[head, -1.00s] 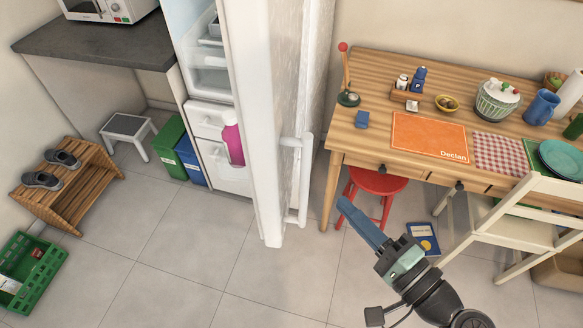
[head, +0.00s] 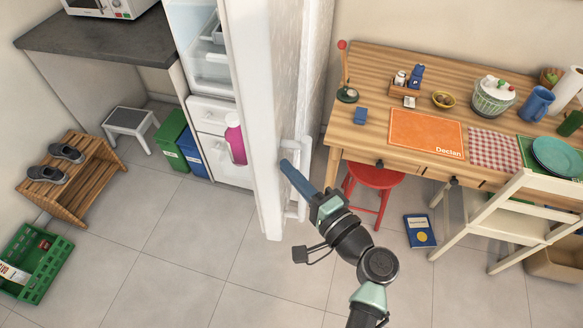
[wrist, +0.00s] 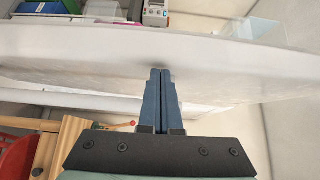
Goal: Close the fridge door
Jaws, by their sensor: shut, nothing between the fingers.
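The white fridge door (head: 258,130) stands wide open in the head view, swung out toward me, its outer face turned right. Its vertical handle (head: 300,165) is low on that outer face, partly hidden behind my gripper. The fridge interior (head: 196,60) shows to the left of the door, with shelves and drawers. My gripper (head: 285,165) is shut and empty, its blue fingers at the door's outer side near the handle. In the wrist view the closed fingertips (wrist: 160,72) are at the pale door (wrist: 230,62); I cannot tell whether they touch it.
A wooden table (head: 370,70) with a red stool (head: 373,180) stands right of the door, and a cream chair (head: 500,215) is further right. Green and blue bins (head: 172,140) and a pink bottle (head: 235,140) are on the left. The floor in front is clear.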

